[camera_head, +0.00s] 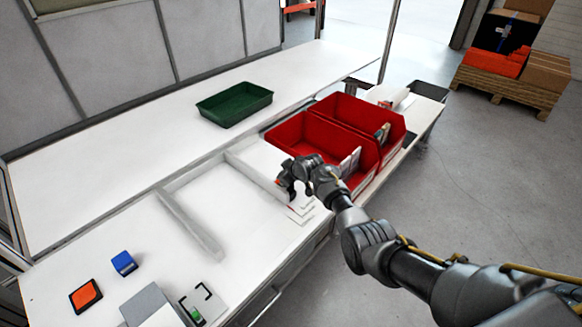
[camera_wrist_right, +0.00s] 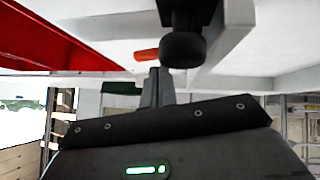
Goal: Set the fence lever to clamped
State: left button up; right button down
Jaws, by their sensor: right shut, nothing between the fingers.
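My right gripper (camera_head: 288,186) is at the near end of a white fence bar (camera_head: 250,171) in the head view. It is shut with nothing between its fingers; in the right wrist view the closed fingers (camera_wrist_right: 155,78) point up the picture. A black round knob or pivot (camera_wrist_right: 184,48) shows just beyond them, with a short orange-red piece (camera_wrist_right: 147,55) beside it, which looks like the lever's handle. I cannot tell whether the fingers touch it. In the head view my gripper mostly hides the lever, and its setting cannot be read. My left gripper is out of view.
Two red bins (camera_head: 325,150) stand close to the right of my gripper. A second white bar (camera_head: 188,224) lies to the left, with bare table between. A green tray (camera_head: 234,105) is farther back. A blue block (camera_head: 123,263) and an orange-topped block (camera_head: 86,295) lie front left.

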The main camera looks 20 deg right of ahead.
jog(key=w+r+p+v, duration=0.1)
jog(key=p+v, duration=0.1)
jog(key=v, duration=1)
jog(key=shift+a+r+p, duration=0.25)
jog(key=shift+r+p, duration=0.1)
jog(key=shift+w, duration=0.1)
